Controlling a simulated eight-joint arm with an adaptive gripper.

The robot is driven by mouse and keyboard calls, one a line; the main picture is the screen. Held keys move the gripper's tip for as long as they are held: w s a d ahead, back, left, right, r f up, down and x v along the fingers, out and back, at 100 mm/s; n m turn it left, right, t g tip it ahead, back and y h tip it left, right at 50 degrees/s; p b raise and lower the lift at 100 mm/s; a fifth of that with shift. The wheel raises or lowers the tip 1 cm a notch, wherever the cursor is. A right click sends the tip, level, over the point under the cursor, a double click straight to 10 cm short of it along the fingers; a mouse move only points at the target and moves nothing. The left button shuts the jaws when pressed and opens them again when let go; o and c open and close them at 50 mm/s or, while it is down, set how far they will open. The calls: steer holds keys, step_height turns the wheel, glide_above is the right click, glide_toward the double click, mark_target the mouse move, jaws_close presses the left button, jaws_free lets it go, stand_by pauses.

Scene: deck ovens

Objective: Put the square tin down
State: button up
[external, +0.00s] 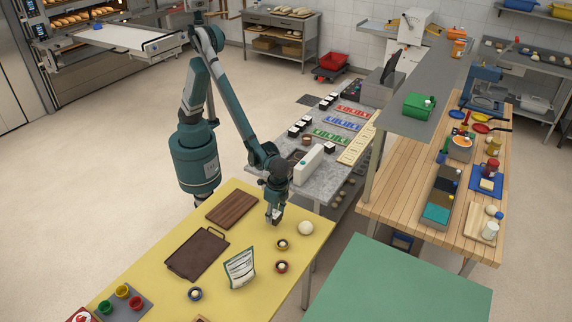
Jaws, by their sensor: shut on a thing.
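My gripper (275,217) points down over the far right part of the yellow table (165,235). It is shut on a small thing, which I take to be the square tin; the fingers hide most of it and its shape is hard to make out. I cannot tell whether the tin touches the table or is just above it. A dark wooden board (232,208) lies to the left of my gripper, and a pale round dough ball (306,228) sits to its right.
Small bowls (282,244) stand in front of my gripper, near an upright printed bag (240,270). A dark handled tray (198,254) lies left. The grey counter (302,183) behind holds a white-green box (308,162). Bare yellow surface shows between board and bowls.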

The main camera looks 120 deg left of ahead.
mark_target(276, 214)
steer(key=shift+f, duration=0.1)
steer(key=shift+f, duration=1.75)
steer(key=shift+f+b, duration=0.15)
steer(key=shift+b, duration=0.15)
steer(key=o, duration=1)
steer(key=shift+r, duration=0.2)
steer(key=r, duration=0.4)
steer(key=w+r+p, duration=0.1)
steer(key=r, duration=0.6)
steer(key=shift+w+r, duration=0.25)
steer(key=shift+r, duration=0.15)
steer(key=shift+r, duration=0.1)
